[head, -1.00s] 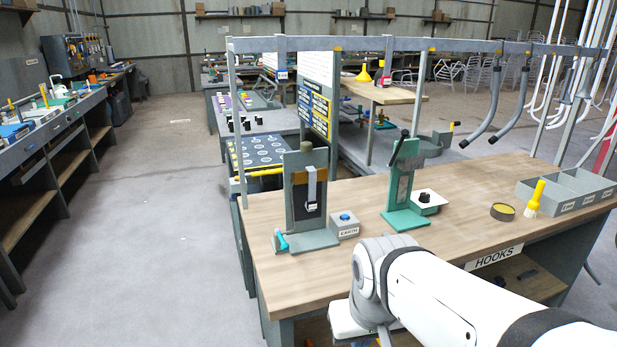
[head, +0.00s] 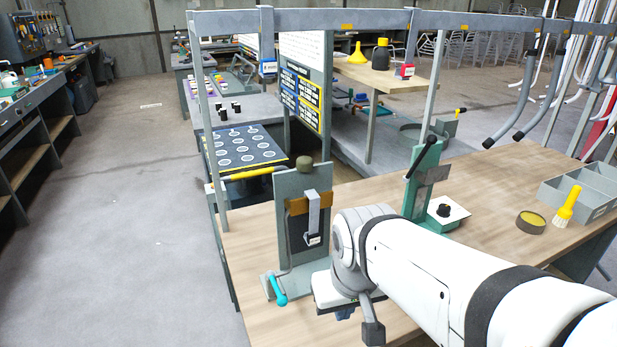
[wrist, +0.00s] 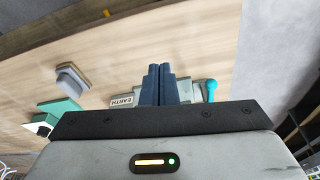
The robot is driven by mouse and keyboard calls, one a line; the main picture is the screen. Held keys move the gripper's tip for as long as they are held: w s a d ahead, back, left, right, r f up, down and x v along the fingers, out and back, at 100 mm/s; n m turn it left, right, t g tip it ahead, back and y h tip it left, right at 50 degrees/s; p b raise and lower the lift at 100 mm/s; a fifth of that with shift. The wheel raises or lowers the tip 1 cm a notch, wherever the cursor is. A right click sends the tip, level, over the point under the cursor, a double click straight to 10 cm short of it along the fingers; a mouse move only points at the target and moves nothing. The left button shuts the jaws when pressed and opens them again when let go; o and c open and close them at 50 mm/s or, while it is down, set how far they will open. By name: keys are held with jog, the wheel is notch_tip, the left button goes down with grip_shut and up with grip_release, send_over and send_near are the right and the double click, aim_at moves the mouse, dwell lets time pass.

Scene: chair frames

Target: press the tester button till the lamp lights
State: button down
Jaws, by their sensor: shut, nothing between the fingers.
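The tester stand (head: 289,236) is a grey upright plate with a black panel and a hanging metal strip. A dull olive dome (head: 305,163), apparently its lamp, sits on top and looks unlit. In the wrist view, a grey box labelled EARTH (wrist: 122,101) lies partly behind my gripper (wrist: 160,68). The blue button on that box is hidden now, by my arm in the head view and by the fingers in the wrist view. My gripper is shut and empty over the box area; I cannot tell whether it touches the button.
A cyan handle (head: 277,290) is at the stand's left foot. A green fixture (head: 422,185) with a black lever, a white plate with a black knob (head: 445,211), a round tin (head: 530,222) and a yellow brush (head: 567,207) are to the right. The bench front is clear.

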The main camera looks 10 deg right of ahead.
aim_at(328, 226)
jog(key=shift+d, duration=0.2)
jog(key=w+r+p, duration=0.5)
jog(key=r+p, duration=0.6)
jog(key=w+d+f+n+g, duration=0.1)
jog(key=w+d, duration=0.2)
jog(key=w, duration=0.2)
jog(key=w+d+f+g, duration=0.1)
jog(key=w+d+f, duration=0.1)
jog(key=w, duration=0.3)
jog(key=w+d+f+n, duration=0.1)
jog(key=w+d+f, duration=0.55)
jog(key=w, duration=0.35)
jog(key=shift+g, duration=0.3)
notch_tip(328, 226, down, 8)
jog(key=b, duration=0.5)
jog(key=shift+w+f+b, duration=0.1)
jog(key=shift+f+b, duration=0.05)
jog(key=shift+b, duration=0.25)
jog(key=shift+f, duration=0.1)
